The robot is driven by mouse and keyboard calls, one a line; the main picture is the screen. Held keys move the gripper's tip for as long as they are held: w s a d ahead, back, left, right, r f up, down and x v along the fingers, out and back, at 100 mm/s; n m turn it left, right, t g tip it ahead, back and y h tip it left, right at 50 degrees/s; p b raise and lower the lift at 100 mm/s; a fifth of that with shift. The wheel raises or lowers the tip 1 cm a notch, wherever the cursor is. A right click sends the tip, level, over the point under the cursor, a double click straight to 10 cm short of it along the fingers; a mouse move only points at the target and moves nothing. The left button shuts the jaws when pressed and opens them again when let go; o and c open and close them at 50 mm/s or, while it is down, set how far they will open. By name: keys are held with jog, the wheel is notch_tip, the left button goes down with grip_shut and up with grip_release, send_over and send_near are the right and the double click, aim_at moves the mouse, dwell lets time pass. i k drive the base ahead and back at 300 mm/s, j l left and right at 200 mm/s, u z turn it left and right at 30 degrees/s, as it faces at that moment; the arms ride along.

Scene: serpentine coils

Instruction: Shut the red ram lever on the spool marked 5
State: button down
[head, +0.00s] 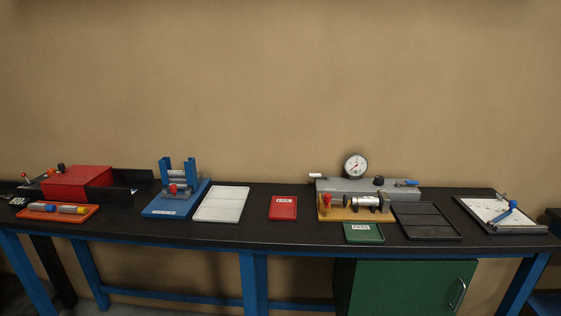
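I cannot make out a spool marked 5 or a red ram lever for certain in the head view. A metal spool-shaped piece (368,202) lies on a tan block (340,213) right of centre, with a red knob (327,199) at its left end. Another red knob (172,188) shows on a blue stand (166,208) with metal rollers at the left. Any number on these is too small to read. My gripper is not in view.
A long dark bench (262,228) carries a red box (77,182), an orange tray (28,212), a white tray (222,218), a red tray (283,213), a green tray (350,239), a black tray (430,235) and a grey gauge unit (340,187).

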aim_at(327, 198)
jog(key=i+l+u, duration=0.1)
jog(key=i+u, duration=0.3)
jog(key=i+l+u, duration=0.25)
jog(key=i+u, duration=0.15)
jog(key=i, duration=0.1)
